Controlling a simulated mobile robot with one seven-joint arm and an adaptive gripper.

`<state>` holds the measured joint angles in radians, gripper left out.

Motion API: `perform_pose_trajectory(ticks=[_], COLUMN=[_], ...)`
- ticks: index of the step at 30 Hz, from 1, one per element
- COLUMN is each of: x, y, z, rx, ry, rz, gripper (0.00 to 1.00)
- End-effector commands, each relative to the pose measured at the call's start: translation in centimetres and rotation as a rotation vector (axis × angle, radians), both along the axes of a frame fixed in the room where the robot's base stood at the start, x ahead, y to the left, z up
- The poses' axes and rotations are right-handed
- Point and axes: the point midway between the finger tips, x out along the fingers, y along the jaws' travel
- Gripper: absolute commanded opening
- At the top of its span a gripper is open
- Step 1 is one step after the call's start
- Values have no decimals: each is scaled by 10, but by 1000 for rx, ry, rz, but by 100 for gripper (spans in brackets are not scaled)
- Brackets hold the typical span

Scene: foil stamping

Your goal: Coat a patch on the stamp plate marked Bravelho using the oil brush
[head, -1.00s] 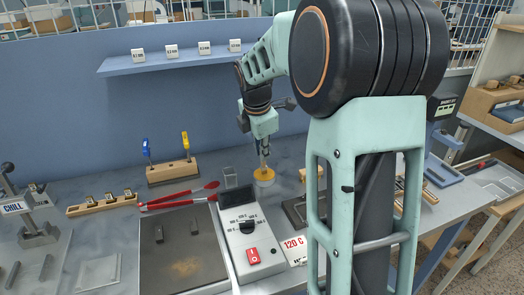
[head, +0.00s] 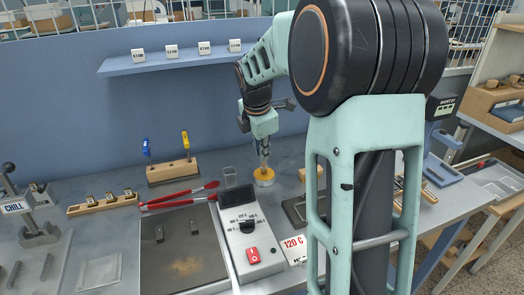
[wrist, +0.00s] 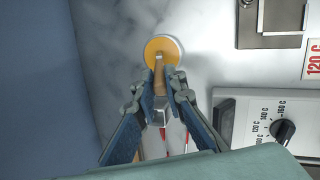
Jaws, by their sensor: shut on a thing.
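My gripper (head: 264,152) points down at the back of the bench, over a round yellow pot (head: 265,180). In the wrist view my gripper (wrist: 160,88) is shut on a wooden handle (wrist: 159,68), which looks like the oil brush. The handle's far end overlaps the yellow disc of the pot (wrist: 170,44); whether the bristles touch or sit inside it I cannot tell. No Bravelho marking is readable in either view.
A wooden block (head: 170,175) holds blue and yellow tools. A dark framed plate (wrist: 262,41) and a 120 C card (head: 293,246) lie right.

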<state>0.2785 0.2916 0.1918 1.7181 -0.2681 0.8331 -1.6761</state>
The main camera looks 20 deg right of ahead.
Motion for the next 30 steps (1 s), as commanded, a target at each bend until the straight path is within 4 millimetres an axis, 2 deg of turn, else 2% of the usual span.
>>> perform_pose_trajectory(ticks=[5,24,30], x=[-1,0,0], y=[0,0,0], z=[9,62,71], rx=[1,0,0], ry=[3,0,1], rz=[0,0,0], gripper=[0,0,0])
